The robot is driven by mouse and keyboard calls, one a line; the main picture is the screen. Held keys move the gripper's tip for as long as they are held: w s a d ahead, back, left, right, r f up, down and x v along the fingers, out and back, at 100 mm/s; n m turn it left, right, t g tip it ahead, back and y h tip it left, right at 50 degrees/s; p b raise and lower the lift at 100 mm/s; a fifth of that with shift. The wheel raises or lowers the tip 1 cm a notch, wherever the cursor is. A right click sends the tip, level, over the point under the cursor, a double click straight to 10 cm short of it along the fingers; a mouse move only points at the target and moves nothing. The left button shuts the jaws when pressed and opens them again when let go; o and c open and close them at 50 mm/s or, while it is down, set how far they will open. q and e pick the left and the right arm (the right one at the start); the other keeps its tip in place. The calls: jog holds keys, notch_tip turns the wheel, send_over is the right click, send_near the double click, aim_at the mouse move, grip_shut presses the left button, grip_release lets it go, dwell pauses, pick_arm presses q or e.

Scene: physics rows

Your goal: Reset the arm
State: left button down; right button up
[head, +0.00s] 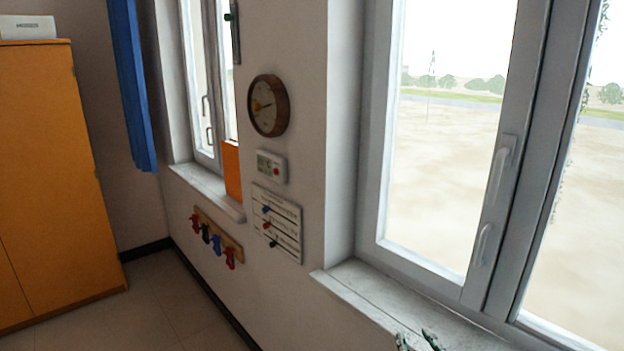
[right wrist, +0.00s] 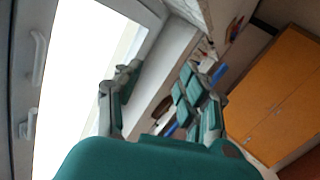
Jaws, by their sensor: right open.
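My right gripper (head: 420,341) just shows at the bottom edge of the head view, in front of the right window sill. Only its tips are visible there. In the right wrist view my right gripper (right wrist: 163,100) has its green-padded fingers spread apart. Nothing is held between them. Most of the right arm is outside the head view. My left gripper and left arm are not in view.
A large window (head: 450,150) with a pale sill (head: 365,292) is on the right. The wall bears a round clock (head: 269,105), a small thermostat (head: 271,166), a white panel (head: 277,222) and a hook rack (head: 218,234). An orange cabinet (head: 50,170) stands left; floor before it is clear.

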jog(key=s+a+f+g, duration=0.3)
jog(key=s+f+g, duration=0.55)
jog(key=s, duration=0.65)
jog(key=s+d+f+m+g+h, duration=0.1)
jog(key=s+f+g, duration=0.1)
jog(key=s, duration=0.7)
jog(key=s+d+f+m+g, duration=0.1)
jog(key=s+f+g, duration=0.15)
jog(key=s, duration=0.65)
notch_tip(320, 180, down, 32)
jog(key=s+g+b, duration=0.1)
jog(key=b, duration=0.4)
jog(key=s+d+f+g+b, duration=0.1)
jog(key=s+d+f+b, duration=0.1)
jog(key=s+f, duration=1.4)
jog(key=shift+d+f+g+b, duration=0.2)
jog(key=shift+f+g+b, duration=0.1)
jog(key=shift+f, duration=0.6)
jog(key=shift+s, duration=0.1)
